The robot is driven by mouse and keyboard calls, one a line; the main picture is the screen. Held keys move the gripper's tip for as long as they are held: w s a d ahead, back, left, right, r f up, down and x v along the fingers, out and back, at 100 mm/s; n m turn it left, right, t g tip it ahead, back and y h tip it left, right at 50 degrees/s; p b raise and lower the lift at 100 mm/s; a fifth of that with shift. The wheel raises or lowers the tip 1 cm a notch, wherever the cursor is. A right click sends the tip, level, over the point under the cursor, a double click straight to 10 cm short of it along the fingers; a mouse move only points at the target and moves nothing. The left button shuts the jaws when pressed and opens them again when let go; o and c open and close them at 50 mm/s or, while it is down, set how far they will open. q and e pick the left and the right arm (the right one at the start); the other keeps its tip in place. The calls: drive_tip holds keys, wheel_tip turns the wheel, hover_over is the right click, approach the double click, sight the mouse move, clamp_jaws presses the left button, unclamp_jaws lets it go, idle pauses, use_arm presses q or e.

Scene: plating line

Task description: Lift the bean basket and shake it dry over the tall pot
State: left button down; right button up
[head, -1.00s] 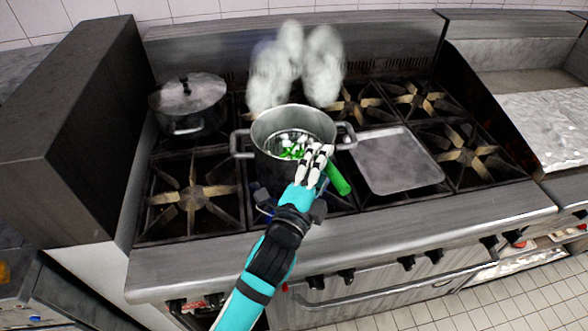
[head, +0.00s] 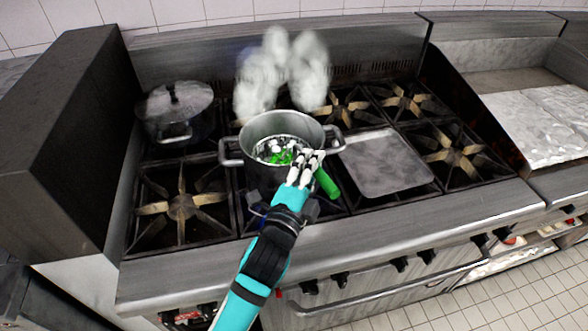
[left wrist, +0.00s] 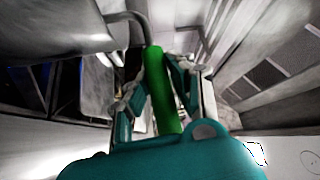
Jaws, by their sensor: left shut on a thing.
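The tall pot (head: 258,172) stands on a front burner in the head view, with its mouth open. Green beans (head: 284,157) and some white bits show inside it. The basket's body sits low in the pot and cannot be told clearly from the contents. Its green handle (head: 326,183) sticks out past the pot's right front rim, and it also shows in the left wrist view (left wrist: 160,92). My left gripper (head: 311,156) is shut on the green handle beside the pot's rim. Its fingers lie on both sides of the handle in the left wrist view. My right gripper is not in view.
A lidded pot (head: 176,112) stands on the back left burner. A flat metal tray (head: 385,165) lies on the stove just right of the pot. Steam (head: 282,75) hangs behind the pot. A tall dark block (head: 85,130) walls the stove's left side. The front left burner (head: 181,206) is clear.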

use_arm(q)
drive_tip(key=shift+r, duration=0.1)
wheel_tip(320, 180, up, 18)
drive_tip(key=shift+b, duration=0.35)
idle(0.4)
drive_tip(key=shift+f, duration=0.2)
